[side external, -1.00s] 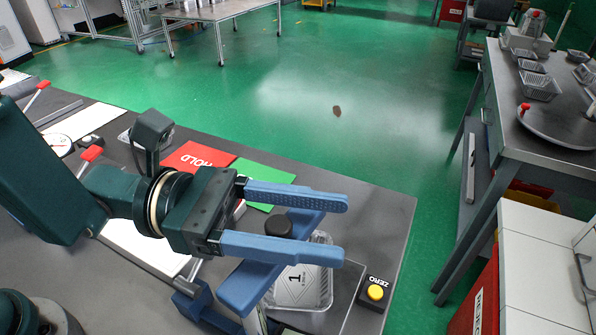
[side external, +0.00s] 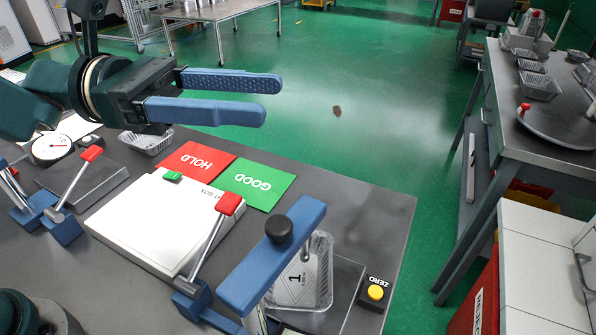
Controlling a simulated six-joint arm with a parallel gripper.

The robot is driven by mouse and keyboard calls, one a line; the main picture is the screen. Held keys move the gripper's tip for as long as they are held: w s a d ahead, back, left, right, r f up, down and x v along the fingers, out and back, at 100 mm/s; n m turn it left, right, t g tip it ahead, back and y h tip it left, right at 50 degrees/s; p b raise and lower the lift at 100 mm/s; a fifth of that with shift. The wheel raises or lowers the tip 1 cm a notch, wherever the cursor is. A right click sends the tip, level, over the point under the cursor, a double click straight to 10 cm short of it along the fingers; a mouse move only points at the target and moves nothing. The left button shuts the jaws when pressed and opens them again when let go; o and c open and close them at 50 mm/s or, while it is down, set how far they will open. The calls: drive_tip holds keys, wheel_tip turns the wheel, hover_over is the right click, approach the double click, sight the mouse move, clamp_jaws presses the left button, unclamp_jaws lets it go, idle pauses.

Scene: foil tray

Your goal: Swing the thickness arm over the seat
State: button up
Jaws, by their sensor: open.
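A blue bar (side external: 245,283) with a black knob (side external: 279,229), which looks like the thickness arm, stands at the front right of the bench. It slants from lower left to upper right beside a clear tray marked 1 (side external: 303,280) and overlaps the tray's left side in this view. The seat is not clearly identifiable; it may be under that tray. My gripper (side external: 272,98) is open and empty, with its two blue fingers pointing right. It is up and left of the blue bar, well apart from it.
A red-handled lever (side external: 229,203) rises beside the bar, next to a white box (side external: 150,228). Another red-handled lever (side external: 92,153) stands left. Red HOLD (side external: 197,160) and green GOOD (side external: 255,183) cards lie behind. A yellow ZERO button (side external: 376,292) sits at right.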

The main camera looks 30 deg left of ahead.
sight(286, 234)
drive_tip(key=shift+w+a+r, duration=0.25)
drive_tip(key=shift+a+r, duration=0.15)
drive_tip(key=shift+a, duration=0.2)
drive_tip(key=shift+w+a+r, duration=0.2)
drive_tip(key=shift+a+r, duration=0.15)
drive_tip(key=shift+a, duration=0.2)
drive_tip(key=s+d+f+m+g, duration=0.1)
drive_tip(key=d+f+m+g, duration=0.1)
drive_tip(key=f+m+g, duration=0.1)
drive_tip(key=s+d+f+m+g+y, duration=0.1)
drive_tip(key=d+f+m+g, duration=0.1)
drive_tip(key=g, duration=0.4)
drive_tip(key=s+d+f+m+g, duration=0.2)
drive_tip(key=f+m+g, duration=0.2)
drive_tip(key=f, duration=0.2)
drive_tip(key=shift+g+y, duration=0.3)
drive_tip(key=shift+g, duration=0.1)
drive_tip(key=shift+x, duration=2.65)
clamp_jaws()
